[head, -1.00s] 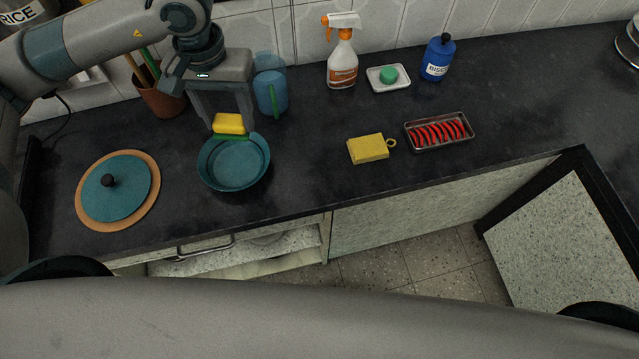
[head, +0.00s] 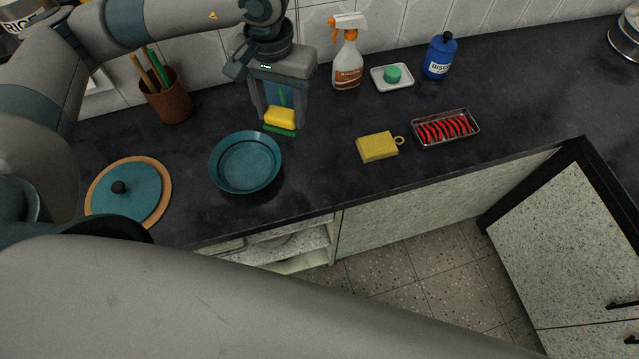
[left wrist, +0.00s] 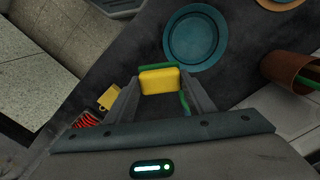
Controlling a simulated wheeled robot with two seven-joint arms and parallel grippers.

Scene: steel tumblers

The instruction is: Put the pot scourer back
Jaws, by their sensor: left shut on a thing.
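The pot scourer (head: 280,116), a yellow sponge with a green pad beneath, is between the fingers of my left gripper (head: 281,120), which is shut on it. In the head view it appears right of and behind the teal pan, in front of a blue see-through cup (head: 283,96) that the gripper mostly hides. In the left wrist view the scourer (left wrist: 159,81) sits between the fingertips, near the teal pan. I cannot tell its exact height above the counter. My right gripper is not in view.
A teal pan (head: 246,162) and a lid on a round board (head: 165,198) stand left. A yellow block with a ring (head: 377,147), a tray of red pieces (head: 473,132), a spray bottle (head: 347,60), a soap dish (head: 404,84) and a blue bottle (head: 439,56) are right.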

